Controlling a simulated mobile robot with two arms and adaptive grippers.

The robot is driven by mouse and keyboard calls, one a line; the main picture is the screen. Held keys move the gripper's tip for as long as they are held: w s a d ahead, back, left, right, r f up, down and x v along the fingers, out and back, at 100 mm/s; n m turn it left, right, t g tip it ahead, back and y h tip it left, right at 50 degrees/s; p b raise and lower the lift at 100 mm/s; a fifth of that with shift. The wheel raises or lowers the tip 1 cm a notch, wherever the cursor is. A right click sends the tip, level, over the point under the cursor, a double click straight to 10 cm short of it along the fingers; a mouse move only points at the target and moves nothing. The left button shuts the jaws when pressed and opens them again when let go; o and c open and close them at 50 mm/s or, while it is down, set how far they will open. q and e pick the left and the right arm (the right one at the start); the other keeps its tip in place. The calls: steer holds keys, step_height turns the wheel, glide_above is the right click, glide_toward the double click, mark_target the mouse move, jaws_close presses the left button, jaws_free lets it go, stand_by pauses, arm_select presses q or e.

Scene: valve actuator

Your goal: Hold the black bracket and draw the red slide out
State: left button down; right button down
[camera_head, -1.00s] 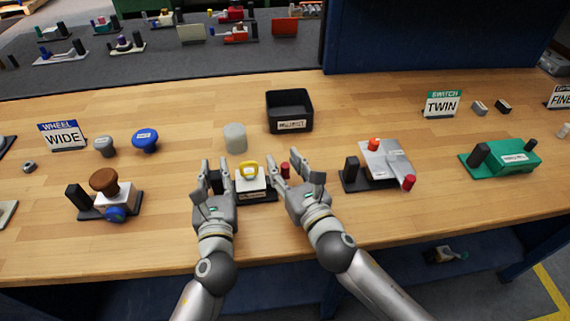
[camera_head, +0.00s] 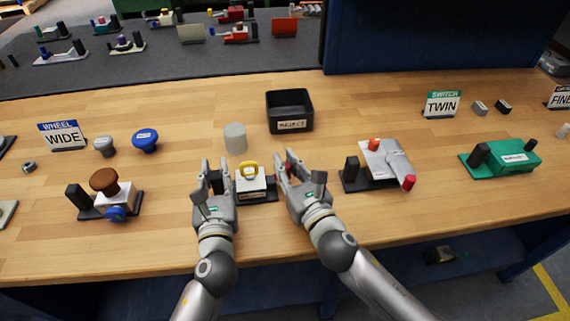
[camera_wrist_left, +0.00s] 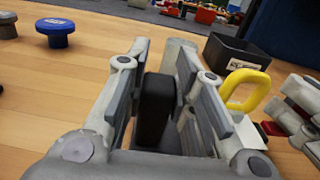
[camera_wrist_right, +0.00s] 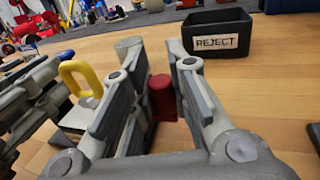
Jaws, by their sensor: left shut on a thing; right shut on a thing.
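The valve unit in front of me has a white body (camera_head: 251,183) with a yellow loop handle (camera_head: 249,170) on a dark base. Its black bracket (camera_wrist_left: 155,108) stands upright between the fingers of my left gripper (camera_head: 215,172), which is shut on it. The red slide's red knob (camera_wrist_right: 162,97) is between the fingers of my right gripper (camera_head: 287,167), which is shut on it on the right side of the unit. In the head view the fingers mostly hide the bracket and the knob.
A black REJECT bin (camera_head: 290,110) and a grey cylinder (camera_head: 235,138) stand behind the unit. Left is a unit with a brown knob (camera_head: 104,181); right are a grey unit with a red knob (camera_head: 388,160) and a green unit (camera_head: 510,158). Bare wood lies in front.

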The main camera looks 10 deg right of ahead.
arm_select(q)
steer(key=shift+a+f, duration=0.1)
steer(key=shift+f, duration=0.2)
arm_select(e)
steer(key=shift+d, duration=0.55)
steer(key=c, duration=1.3)
jaws_free()
steer(key=shift+d, duration=0.1)
steer(key=shift+c, duration=0.2)
steer(key=v, duration=1.2)
arm_select(q)
steer(key=c, duration=1.6)
jaws_free()
steer(key=o, duration=0.5)
steer(key=shift+w+r, duration=0.1)
steer(key=shift+c, duration=0.2)
